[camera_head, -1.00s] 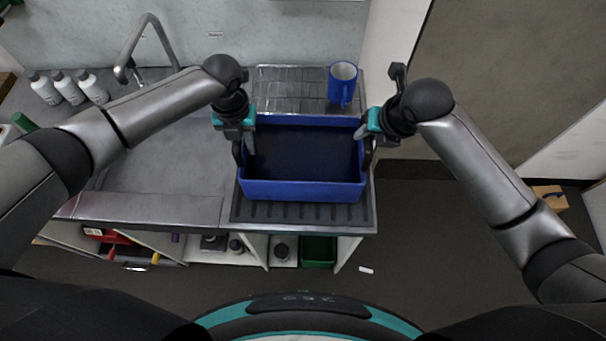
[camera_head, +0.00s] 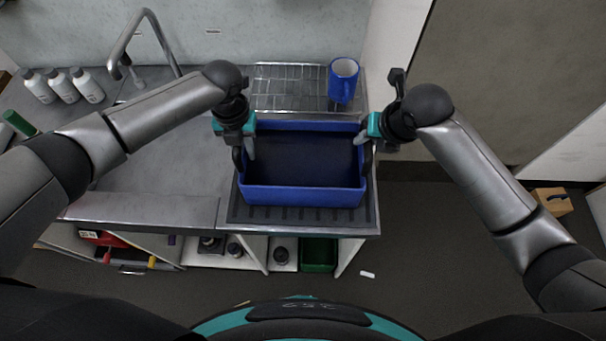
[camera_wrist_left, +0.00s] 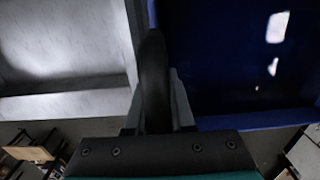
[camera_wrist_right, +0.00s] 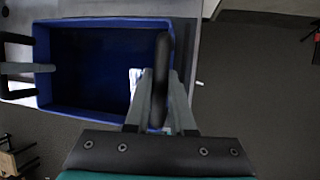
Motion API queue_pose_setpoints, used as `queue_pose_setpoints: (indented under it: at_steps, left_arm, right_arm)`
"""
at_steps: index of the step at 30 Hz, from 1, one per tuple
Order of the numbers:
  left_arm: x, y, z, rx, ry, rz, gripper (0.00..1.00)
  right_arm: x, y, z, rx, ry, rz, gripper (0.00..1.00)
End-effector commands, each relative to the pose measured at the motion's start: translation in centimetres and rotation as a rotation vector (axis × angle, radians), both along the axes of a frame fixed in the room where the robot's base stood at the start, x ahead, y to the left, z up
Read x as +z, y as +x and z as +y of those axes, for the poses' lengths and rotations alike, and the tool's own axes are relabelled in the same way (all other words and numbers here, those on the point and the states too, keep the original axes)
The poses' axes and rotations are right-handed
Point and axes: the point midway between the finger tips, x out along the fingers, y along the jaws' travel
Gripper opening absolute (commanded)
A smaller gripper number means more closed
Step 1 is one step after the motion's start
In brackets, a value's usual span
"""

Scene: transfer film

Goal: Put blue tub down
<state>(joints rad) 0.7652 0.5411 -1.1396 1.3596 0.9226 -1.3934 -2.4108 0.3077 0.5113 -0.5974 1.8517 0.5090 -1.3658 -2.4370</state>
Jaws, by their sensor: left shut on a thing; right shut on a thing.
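The blue tub (camera_head: 303,196) is an open, empty rectangular box with dark handles at its two ends. It is over the ribbed dark drainer at the right end of the counter; I cannot tell whether it touches it. My left gripper (camera_head: 245,150) is shut on the tub's left handle, which shows in the left wrist view (camera_wrist_left: 154,80). My right gripper (camera_head: 366,140) is shut on the right handle, which shows in the right wrist view (camera_wrist_right: 161,80). The tub looks about level, its inside also visible in the right wrist view (camera_wrist_right: 95,75).
The ribbed drainer (camera_head: 300,214) shows in front of the tub. A wire rack (camera_head: 290,85) with a blue mug (camera_head: 343,80) stands behind it. A faucet (camera_head: 147,45) and several white bottles (camera_head: 62,86) are at the left.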

Motion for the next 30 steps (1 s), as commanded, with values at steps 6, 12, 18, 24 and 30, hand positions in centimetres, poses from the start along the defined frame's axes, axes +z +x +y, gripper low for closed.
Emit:
queue_pose_setpoints:
  at_steps: [6,12,18,24,30]
  left_arm:
    - [-0.5,0.0,0.0,0.0,0.0,0.0,0.26]
    - [-0.5,0.0,0.0,0.0,0.0,0.0,0.49]
    - [-0.5,0.0,0.0,0.0,0.0,0.0,0.52]
    - [0.3,0.1,0.0,-0.001,-0.002,-0.002,0.52]
    - [3.8,0.2,0.0,-0.002,-0.002,-0.005,0.52]
  right_arm:
    - [-0.5,0.0,0.0,0.0,0.0,0.0,0.26]
    - [-0.5,0.0,0.0,0.0,0.0,0.0,0.49]
    - [-0.5,0.0,0.0,0.0,0.0,0.0,0.52]
    - [-0.5,0.0,0.0,0.0,0.0,0.0,0.52]
    - [-0.5,0.0,0.0,0.0,0.0,0.0,0.52]
